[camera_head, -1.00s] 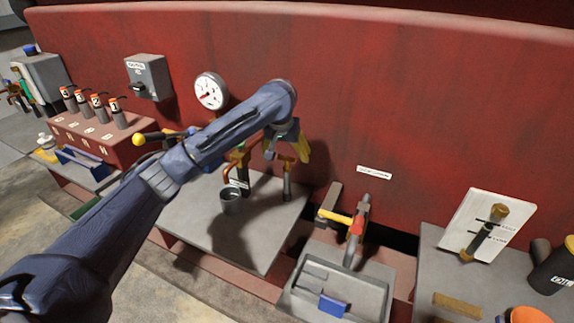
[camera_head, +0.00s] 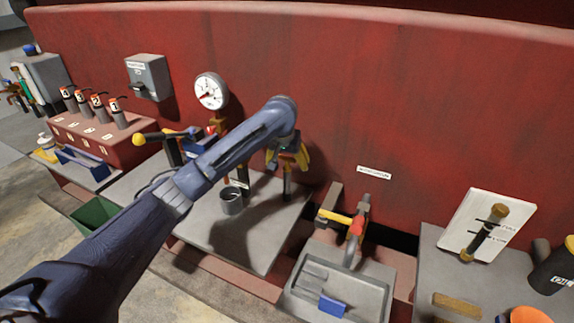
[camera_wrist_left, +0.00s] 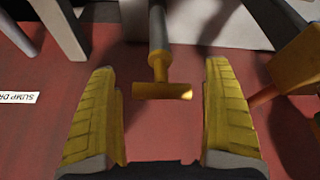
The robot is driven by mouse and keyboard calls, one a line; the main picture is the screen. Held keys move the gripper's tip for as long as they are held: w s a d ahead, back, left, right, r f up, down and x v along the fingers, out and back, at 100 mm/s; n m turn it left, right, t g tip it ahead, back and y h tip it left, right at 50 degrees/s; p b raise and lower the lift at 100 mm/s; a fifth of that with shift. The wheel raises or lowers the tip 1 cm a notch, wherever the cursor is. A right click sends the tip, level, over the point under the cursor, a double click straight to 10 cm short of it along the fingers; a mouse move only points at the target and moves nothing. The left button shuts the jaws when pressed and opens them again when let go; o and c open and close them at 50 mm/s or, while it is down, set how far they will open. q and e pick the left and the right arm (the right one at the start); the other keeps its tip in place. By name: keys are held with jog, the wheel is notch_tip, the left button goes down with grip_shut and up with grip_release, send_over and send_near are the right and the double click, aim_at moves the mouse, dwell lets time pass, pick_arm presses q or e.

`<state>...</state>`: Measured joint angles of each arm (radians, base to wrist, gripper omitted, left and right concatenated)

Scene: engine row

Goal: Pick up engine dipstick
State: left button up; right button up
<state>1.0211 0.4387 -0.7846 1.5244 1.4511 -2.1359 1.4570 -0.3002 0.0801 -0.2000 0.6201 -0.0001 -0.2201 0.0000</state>
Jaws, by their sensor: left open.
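A yellow T-shaped handle (camera_wrist_left: 162,91), which looks like the engine dipstick's, sits at the end of a grey upright tube (camera_wrist_left: 158,28) in the left wrist view. My left gripper (camera_wrist_left: 165,115) is open, with one yellow finger on each side of the handle and a gap to both. In the head view my left gripper (camera_head: 291,155) is above the grey tube (camera_head: 287,186) near the red wall. The handle cannot be made out there, as the gripper covers that spot. My right gripper is not in view.
A pressure gauge (camera_head: 211,91) is on the wall behind my arm. A valve with a yellow lever (camera_head: 336,216) rises behind a grey tray (camera_head: 300,303). A white FULL/LOW card (camera_head: 462,224) stands at right.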

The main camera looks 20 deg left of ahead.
pick_arm(q)
jog(key=c, duration=1.6)
jog(key=shift+c, duration=0.2)
jog(key=shift+r, duration=0.1)
notch_tip(320, 180, up, 20)
jog(key=shift+f, duration=0.1)
dwell(0.3)
jog(key=o, duration=0.5)
jog(key=shift+c, duration=0.2)
jog(key=c, duration=0.6)
